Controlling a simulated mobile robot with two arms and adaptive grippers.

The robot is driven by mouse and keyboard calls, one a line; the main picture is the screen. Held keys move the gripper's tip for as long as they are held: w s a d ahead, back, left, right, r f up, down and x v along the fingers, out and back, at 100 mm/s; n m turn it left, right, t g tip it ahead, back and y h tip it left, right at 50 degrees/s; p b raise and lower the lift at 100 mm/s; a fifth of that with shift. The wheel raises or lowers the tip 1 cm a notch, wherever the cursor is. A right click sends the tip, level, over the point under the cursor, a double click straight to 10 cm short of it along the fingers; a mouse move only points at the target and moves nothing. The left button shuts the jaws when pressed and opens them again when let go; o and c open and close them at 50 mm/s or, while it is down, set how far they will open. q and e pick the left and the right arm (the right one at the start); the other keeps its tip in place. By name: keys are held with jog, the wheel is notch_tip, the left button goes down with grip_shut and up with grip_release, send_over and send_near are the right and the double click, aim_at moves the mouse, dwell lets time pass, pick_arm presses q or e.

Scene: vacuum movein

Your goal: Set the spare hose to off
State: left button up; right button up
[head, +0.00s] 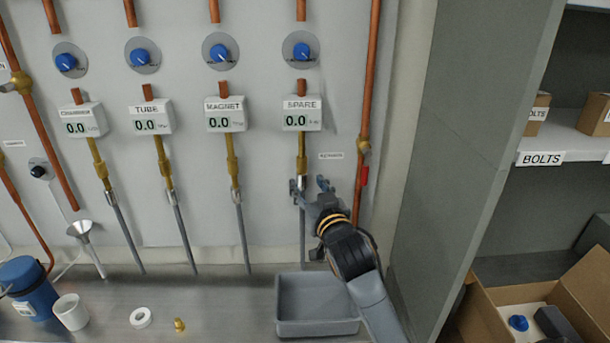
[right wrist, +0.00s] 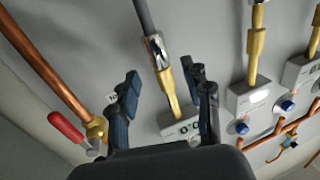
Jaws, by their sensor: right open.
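The SPARE unit is a white box (head: 301,115) reading 0.0, with a blue round knob (head: 301,52) above it. The knob's setting is too small to read. A brass fitting (head: 302,145) hangs below the box and leads to a silver connector and a grey spare hose (head: 302,228). My right gripper (head: 311,186) is open at the connector's height. In the right wrist view, the brass fitting (right wrist: 167,86) and silver connector (right wrist: 156,50) show between the open fingers (right wrist: 164,98); I cannot tell whether they touch. My left gripper is not in view.
MAGNET (head: 225,114), TUBE (head: 151,117) and another similar box stand left of SPARE. A copper pipe with a red-handled valve (head: 364,175) runs close on the right. A grey bin (head: 318,325) sits on the counter below. A grey partition (head: 450,170) stands further right.

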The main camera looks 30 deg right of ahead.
aim_at(304, 178)
jog(key=shift+x, duration=1.65)
jog(key=shift+s, duration=0.1)
grip_shut()
